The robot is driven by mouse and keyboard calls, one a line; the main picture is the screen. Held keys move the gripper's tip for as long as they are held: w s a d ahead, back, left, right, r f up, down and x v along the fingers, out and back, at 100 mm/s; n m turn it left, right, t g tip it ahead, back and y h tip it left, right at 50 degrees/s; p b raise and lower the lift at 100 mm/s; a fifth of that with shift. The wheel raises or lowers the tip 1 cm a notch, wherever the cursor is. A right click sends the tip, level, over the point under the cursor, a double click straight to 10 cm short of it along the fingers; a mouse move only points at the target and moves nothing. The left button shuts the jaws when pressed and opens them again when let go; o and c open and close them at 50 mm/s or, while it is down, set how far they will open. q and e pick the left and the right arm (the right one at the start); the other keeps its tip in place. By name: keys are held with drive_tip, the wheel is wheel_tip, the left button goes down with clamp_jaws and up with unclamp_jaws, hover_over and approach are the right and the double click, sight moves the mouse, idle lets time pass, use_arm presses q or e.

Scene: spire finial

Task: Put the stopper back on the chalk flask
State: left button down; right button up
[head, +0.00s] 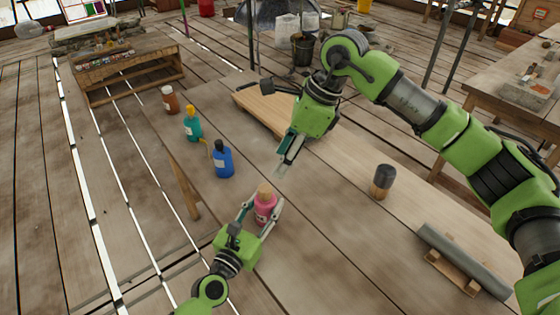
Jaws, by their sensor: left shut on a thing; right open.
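A pink flask (264,211) with a pale label stands upright on the wooden table. A tan, cork-like piece (265,189) shows at its top; I cannot tell whether it is the stopper or how well it is seated. My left gripper (264,207) is shut around the flask's body, with a finger on each side. My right gripper (281,170) is open and empty, above and a little to the right of the flask's top, apart from it. No writing can be read, so I cannot confirm which bottle is the chalk flask.
A blue bottle (222,162), a teal bottle (192,126) and a brown bottle (170,101) stand along the table's left side. A dark-topped wooden object (382,183) stands to the right. A grey cylinder (463,260) lies on a wooden rest. A flat board (262,108) lies behind.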

use_arm(q)
drive_tip(key=c, duration=1.2)
unclamp_jaws()
drive_tip(key=v, duration=1.2)
drive_tip(key=shift+s, duration=0.1)
